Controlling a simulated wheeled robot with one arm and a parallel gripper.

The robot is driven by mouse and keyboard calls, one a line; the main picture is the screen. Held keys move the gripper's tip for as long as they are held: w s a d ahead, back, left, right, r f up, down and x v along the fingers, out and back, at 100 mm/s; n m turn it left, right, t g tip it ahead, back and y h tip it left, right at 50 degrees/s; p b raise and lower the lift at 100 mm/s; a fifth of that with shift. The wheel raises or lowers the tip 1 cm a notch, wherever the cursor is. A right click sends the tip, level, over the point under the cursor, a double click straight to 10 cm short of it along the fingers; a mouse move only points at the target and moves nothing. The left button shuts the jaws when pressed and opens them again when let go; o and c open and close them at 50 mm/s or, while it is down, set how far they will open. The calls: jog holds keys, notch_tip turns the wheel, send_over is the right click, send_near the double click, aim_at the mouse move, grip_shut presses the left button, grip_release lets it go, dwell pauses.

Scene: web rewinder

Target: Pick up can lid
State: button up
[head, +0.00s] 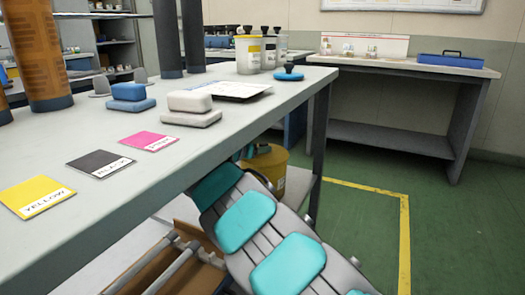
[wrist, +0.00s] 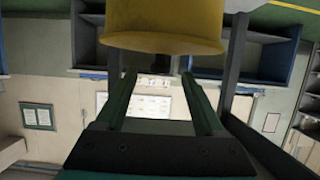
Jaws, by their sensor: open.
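A blue disc with a dark knob (head: 288,74), which looks like the can lid, lies near the far right corner of the grey bench (head: 215,135) in the head view. A yellow can (wrist: 165,28) hangs into the top of that view, just beyond the fingertips. A yellow can also shows below the bench edge in the head view (head: 268,164), partly hidden by my arm.
White paper (head: 230,90), blue and white blocks (head: 190,107) and colour cards (head: 42,196) lie on the bench. The green floor (head: 355,225) at right is clear.

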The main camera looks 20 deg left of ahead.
jog(key=shift+p+x, duration=2)
jog(key=shift+x, duration=0.85)
jog(key=shift+f, duration=0.1)
grip_shut()
